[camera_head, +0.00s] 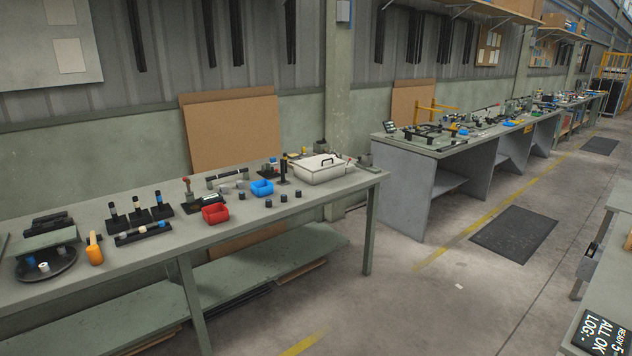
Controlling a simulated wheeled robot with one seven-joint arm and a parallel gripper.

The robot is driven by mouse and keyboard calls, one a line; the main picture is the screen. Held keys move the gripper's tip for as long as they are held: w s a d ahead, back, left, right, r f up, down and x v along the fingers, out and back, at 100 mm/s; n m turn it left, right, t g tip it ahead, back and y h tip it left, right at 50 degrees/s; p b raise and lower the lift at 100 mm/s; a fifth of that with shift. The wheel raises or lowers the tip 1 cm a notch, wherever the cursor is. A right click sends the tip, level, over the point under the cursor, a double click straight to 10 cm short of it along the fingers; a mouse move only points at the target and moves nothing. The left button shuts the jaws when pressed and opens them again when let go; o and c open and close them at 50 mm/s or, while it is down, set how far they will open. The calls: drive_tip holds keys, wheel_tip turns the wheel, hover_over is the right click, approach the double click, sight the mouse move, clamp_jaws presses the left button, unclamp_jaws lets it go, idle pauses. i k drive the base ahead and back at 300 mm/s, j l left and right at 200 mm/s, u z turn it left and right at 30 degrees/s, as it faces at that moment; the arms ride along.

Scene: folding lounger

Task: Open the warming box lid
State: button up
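A white box with a lid and a dark handle on top, which looks like the warming box (319,174), stands near the right end of the green-grey workbench (345,187). Its lid (318,163) appears shut. The inside of the box is hidden. My gripper is not in this view.
The bench also holds a red bin (215,214), a blue bin (262,188), several small dark cylinders, upright dark posts (161,207) and an orange-handled tool (94,248). A second bench (440,150) stands to the right.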

sight(313, 164)
drive_tip(key=i+l, duration=0.15)
drive_tip(key=i, duration=0.35)
drive_tip(key=i+l+u, duration=0.1)
drive_tip(key=i, duration=0.35)
drive_tip(key=i+l, duration=0.2)
drive_tip(key=i, duration=0.3)
drive_tip(key=i+l+u, duration=0.15)
drive_tip(key=i+u, duration=0.35)
drive_tip(key=i, duration=0.35)
drive_tip(key=i+l+u, duration=0.5)
drive_tip(key=i, duration=0.35)
drive_tip(key=i+l+u, duration=0.5)
drive_tip(key=i+l, duration=0.2)
drive_tip(key=l, duration=0.15)
